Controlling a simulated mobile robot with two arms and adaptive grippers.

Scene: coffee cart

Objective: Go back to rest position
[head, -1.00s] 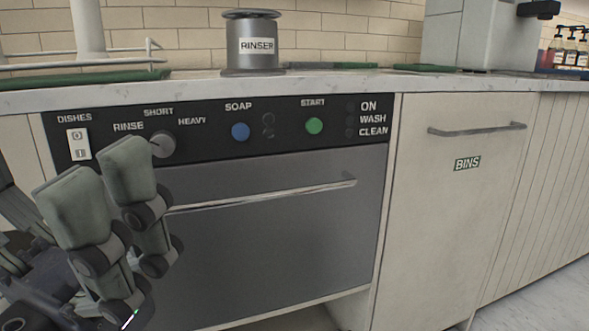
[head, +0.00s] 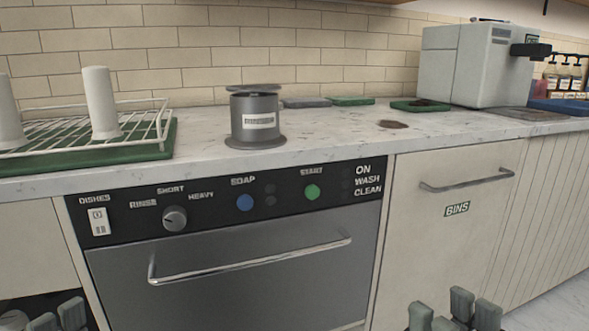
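My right gripper (head: 454,310) shows at the bottom right edge, in front of the bins cabinet. Its green-grey fingertips stand apart with nothing visible between them. My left gripper (head: 57,317) shows only by its fingertips at the bottom left corner. They are apart, with nothing seen between them; the rest is cut off. Both grippers are clear of the dishwasher (head: 240,270), whose door is shut. Its panel has a round program knob (head: 175,218), a blue soap button (head: 245,203), a green start button (head: 312,192) and a white dishes switch (head: 98,221).
The rinser (head: 258,125) stands on the marble counter (head: 330,145). A dark spill (head: 393,124) lies between. The bins cabinet (head: 440,245) is closed.

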